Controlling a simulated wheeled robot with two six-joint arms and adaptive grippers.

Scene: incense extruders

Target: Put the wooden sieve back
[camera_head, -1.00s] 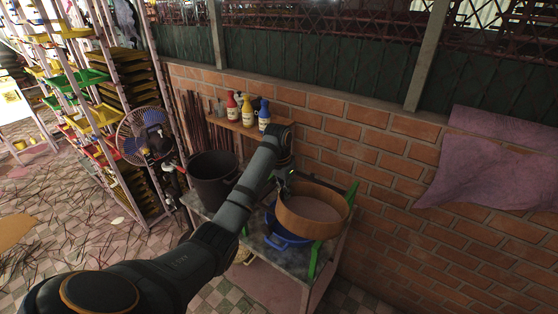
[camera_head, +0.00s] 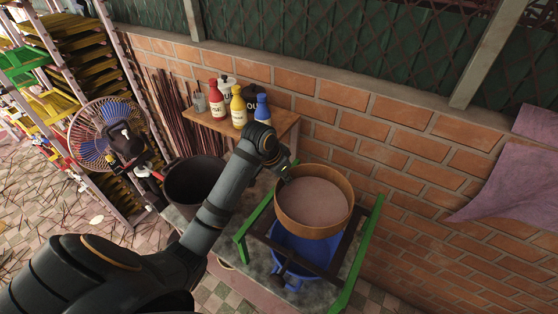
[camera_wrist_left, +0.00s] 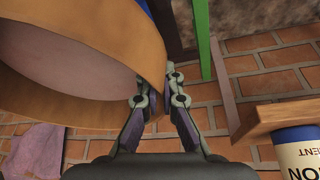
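The wooden sieve (camera_head: 314,228) is a round, light-brown hoop with a pale mesh. In the head view it is above a blue basin (camera_head: 310,254) and a green-and-dark frame (camera_head: 364,256), covering part of both. My left gripper (camera_head: 287,172) is at the sieve's far-left rim. In the left wrist view the sieve (camera_wrist_left: 112,112) fills the left side, slightly tilted. There my left gripper (camera_wrist_left: 158,94) has one finger on each side of the rim wall and is closed on it. My right gripper is not in view.
A wooden shelf (camera_head: 284,122) on the brick wall (camera_head: 424,170) holds several bottles. A fan (camera_head: 108,136) and racks stand at the left.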

